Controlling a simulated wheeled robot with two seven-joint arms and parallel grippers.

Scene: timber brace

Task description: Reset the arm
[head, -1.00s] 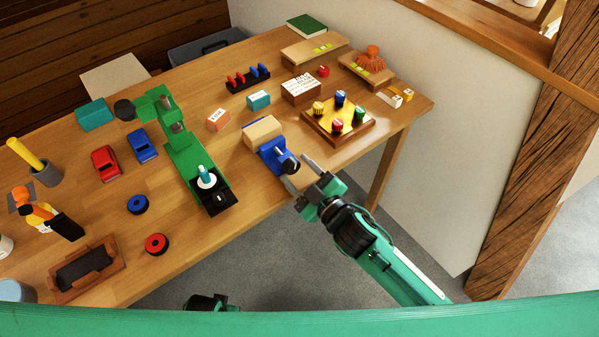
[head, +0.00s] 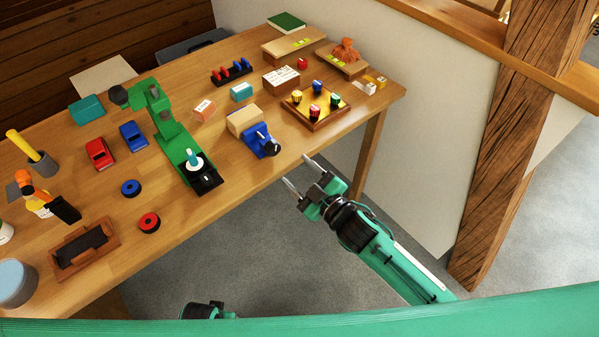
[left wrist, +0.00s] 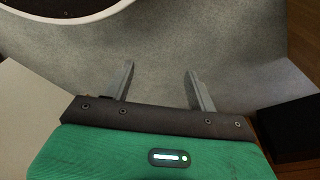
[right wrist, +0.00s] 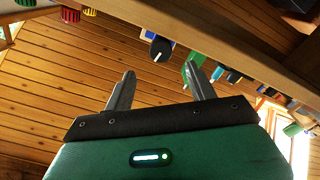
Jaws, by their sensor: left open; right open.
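My right gripper (head: 298,174) is open and empty in the head view, just off the front right edge of the wooden table, near the blue vise. In the right wrist view its fingers (right wrist: 160,92) stand apart with nothing between them. My left gripper shows in the left wrist view (left wrist: 162,88), open and empty over grey floor. In the head view only a dark part of my left arm (head: 205,310) shows at the bottom, below the table; its fingers are hidden there.
The table (head: 190,230) holds a blue vise (head: 260,142) with a wooden block (head: 243,121), a green press (head: 170,130), a game board (head: 316,110), red and blue cars, tape rolls and a brown tray (head: 85,250). A timber post (head: 505,150) stands right. Floor in front is clear.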

